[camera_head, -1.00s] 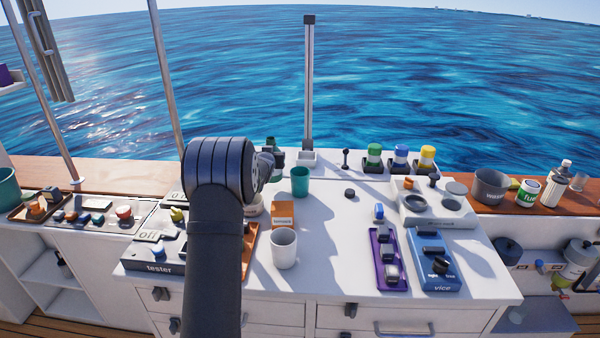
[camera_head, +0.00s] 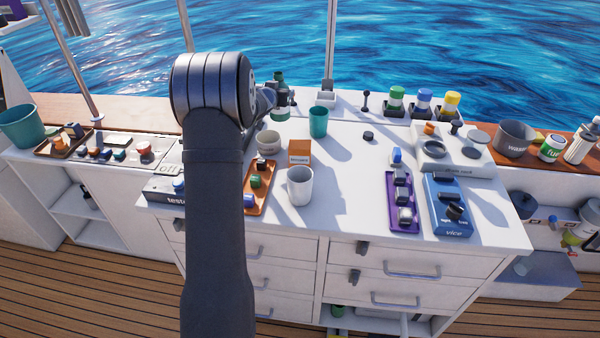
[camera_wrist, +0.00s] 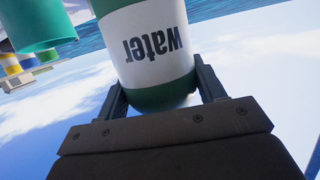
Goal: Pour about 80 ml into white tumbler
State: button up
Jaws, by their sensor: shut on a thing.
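The white tumbler (camera_head: 300,187) stands upright on the white worktop near its front middle. My gripper (camera_head: 271,97) is behind it and a little to its left, shut on a green and white bottle (camera_head: 281,104). In the wrist view the bottle (camera_wrist: 150,50) sits between the two fingers (camera_wrist: 163,98), and its label reads "water", upside down there. The bottle looks about upright in the head view, apart from the tumbler. The tumbler's inside bottom cannot be made out.
A teal cup (camera_head: 318,121) stands near the bottle, right of it. A pale bowl (camera_head: 268,142) and an orange box (camera_head: 299,152) lie between bottle and tumbler. A purple tray (camera_head: 403,214) and blue vice box (camera_head: 447,205) are right.

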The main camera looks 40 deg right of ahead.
jog(key=s+a+m+g+h, duration=0.3)
jog(key=s+a+m+g, duration=0.4)
jog(key=s+a, duration=0.9)
jog(key=s+g, duration=0.2)
jog(key=s, duration=0.1)
jog(key=shift+s+a+f+m, duration=0.2)
jog(key=shift+a+f+m, duration=0.1)
jog(key=shift+f+m, duration=0.1)
jog(key=shift+f, duration=0.1)
